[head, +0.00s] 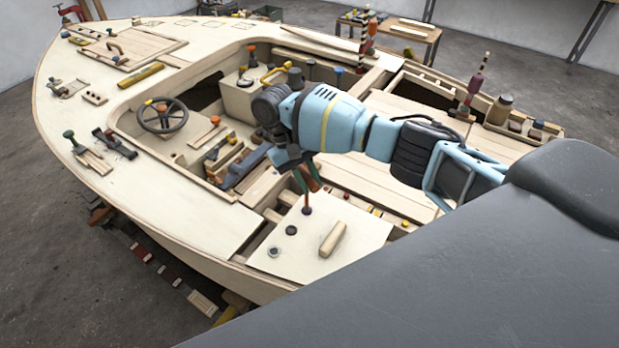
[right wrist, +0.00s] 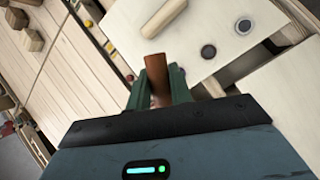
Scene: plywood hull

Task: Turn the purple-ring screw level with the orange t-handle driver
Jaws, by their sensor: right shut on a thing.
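My right gripper (head: 308,180) is shut on the orange t-handle driver (head: 310,184) and holds it over the pale panel (head: 345,262). In the right wrist view the driver's handle (right wrist: 155,72) sits between the green fingers (right wrist: 158,92). The driver's thin shaft points down at the purple-ring screw (head: 307,211), the farthest of a row on the panel. The tip looks at or just above that screw; I cannot tell whether it is seated. My left gripper is not in view.
Two other dark round screws (head: 291,230) (head: 273,252) sit nearer on the panel, beside a light wooden block (head: 333,239). A steering wheel (head: 162,115) and loose tools stand in the hull to the left. Striped posts (head: 475,82) rise at the right.

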